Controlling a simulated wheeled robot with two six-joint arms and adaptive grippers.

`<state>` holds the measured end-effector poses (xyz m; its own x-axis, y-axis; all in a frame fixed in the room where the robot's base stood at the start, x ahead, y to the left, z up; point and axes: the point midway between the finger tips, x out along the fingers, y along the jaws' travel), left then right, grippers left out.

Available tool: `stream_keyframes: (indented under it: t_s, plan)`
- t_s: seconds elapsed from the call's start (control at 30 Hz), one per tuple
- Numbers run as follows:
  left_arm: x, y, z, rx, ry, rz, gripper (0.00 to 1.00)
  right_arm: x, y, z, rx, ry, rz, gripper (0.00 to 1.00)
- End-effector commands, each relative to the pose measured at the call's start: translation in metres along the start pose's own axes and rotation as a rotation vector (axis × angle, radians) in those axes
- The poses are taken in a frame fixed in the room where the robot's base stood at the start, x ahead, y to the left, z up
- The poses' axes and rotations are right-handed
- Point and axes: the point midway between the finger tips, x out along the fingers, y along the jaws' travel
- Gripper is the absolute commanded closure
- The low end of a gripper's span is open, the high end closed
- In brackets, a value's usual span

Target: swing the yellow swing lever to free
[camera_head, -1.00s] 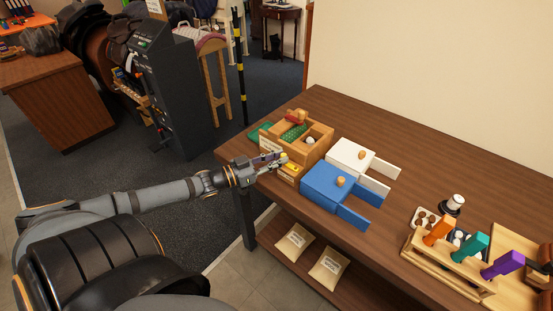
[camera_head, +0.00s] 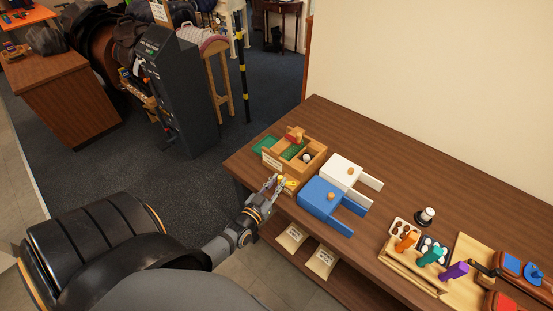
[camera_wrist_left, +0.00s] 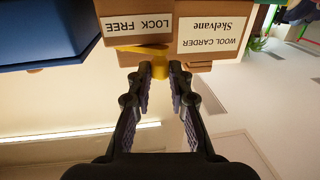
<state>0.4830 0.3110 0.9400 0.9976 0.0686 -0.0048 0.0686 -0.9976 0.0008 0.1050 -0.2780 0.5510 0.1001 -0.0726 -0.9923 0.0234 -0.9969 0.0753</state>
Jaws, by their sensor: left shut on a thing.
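The yellow swing lever (camera_wrist_left: 160,68) is on the front of a wooden box, the wool carder (camera_wrist_left: 215,38), beside a LOCK FREE label (camera_wrist_left: 136,27). The labels appear upside down in the left wrist view. My left gripper (camera_wrist_left: 158,74) is shut on the lever's yellow end, which sits between its fingertips. In the head view my left gripper (camera_head: 278,183) is at the box's front, by the table's near edge, and partly hides the lever. I cannot tell from these frames exactly which word the lever points to. My right gripper is not in view.
A blue box (camera_head: 322,198) and a white box (camera_head: 341,172) stand close to the right of the carder. Further right are a rack with coloured handles (camera_head: 415,270) and a white-topped black item (camera_head: 425,216). The back of the table (camera_head: 400,160) is clear.

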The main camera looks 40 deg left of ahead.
Motion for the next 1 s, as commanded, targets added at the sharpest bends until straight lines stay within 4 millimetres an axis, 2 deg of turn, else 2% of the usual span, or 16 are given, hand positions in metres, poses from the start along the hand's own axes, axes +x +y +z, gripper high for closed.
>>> stream_keyframes:
  t_s: [0.03, 0.13, 0.3, 0.6, 1.0]
  plan:
    - [-0.001, 0.004, -0.013, -0.009, 0.0, -0.048, 1.0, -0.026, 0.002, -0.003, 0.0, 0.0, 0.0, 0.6]
    - [-0.005, 0.008, -0.01, -0.008, 0.0, -0.137, 1.0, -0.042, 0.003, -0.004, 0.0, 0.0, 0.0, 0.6]
    - [-0.009, 0.015, -0.006, -0.006, 0.004, -0.274, 1.0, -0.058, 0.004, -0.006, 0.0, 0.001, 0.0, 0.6]
    - [-0.013, 0.023, -0.002, -0.003, 0.006, -0.446, 1.0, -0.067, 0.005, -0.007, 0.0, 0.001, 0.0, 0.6]
    - [-0.015, 0.026, -0.001, 0.0, 0.007, -0.522, 1.0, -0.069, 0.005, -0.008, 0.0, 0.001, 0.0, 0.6]
